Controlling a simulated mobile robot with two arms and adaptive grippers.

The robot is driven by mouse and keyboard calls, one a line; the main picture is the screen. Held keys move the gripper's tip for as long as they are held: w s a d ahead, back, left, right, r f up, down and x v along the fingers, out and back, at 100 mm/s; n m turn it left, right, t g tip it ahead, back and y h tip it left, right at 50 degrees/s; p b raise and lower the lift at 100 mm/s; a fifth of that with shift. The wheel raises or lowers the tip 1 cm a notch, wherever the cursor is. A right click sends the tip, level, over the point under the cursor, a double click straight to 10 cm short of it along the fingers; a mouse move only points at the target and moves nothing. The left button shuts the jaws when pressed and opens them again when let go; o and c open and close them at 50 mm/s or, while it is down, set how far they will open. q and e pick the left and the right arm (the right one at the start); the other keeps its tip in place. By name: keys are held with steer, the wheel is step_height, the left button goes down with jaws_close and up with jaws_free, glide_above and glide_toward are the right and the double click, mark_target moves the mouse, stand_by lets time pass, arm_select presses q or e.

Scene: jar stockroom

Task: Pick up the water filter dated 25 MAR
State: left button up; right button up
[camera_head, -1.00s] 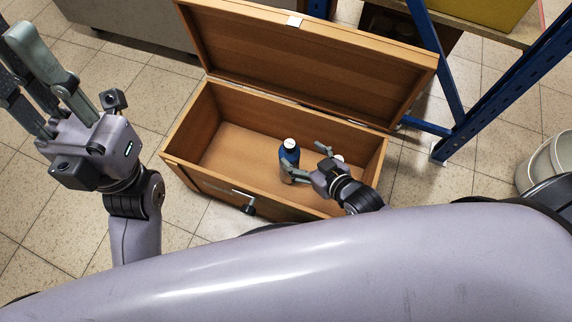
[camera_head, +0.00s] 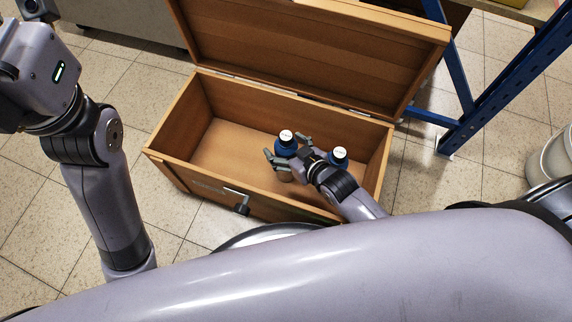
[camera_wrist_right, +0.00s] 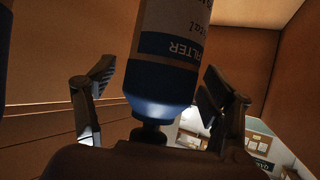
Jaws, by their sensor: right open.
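Two water filters with blue tops and white caps stand in the wooden chest (camera_head: 165,148). The left filter (camera_head: 287,143) is between the fingers of my right gripper (camera_head: 288,150). The right filter (camera_head: 340,155) is beside my right wrist, which partly hides it. In the right wrist view a blue and white filter (camera_wrist_right: 165,75) appears upside down between the open fingers (camera_wrist_right: 160,95), with gaps showing at both sides. Part of a "FILTER" label shows, but no date is readable. My left gripper (camera_head: 40,10) is cut off at the top left.
The chest's lid (camera_head: 310,50) stands open behind it. Its walls surround the filters closely on the right; bare floor of the chest lies to the left. A blue rack post (camera_head: 500,85) and a pale bucket (camera_head: 552,160) are at the right.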

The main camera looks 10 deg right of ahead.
steer(key=shift+c, duration=0.5)
jaws_close()
steer(key=shift+w+r, duration=0.1)
steer(key=shift+r, duration=0.05)
stand_by(0.6)
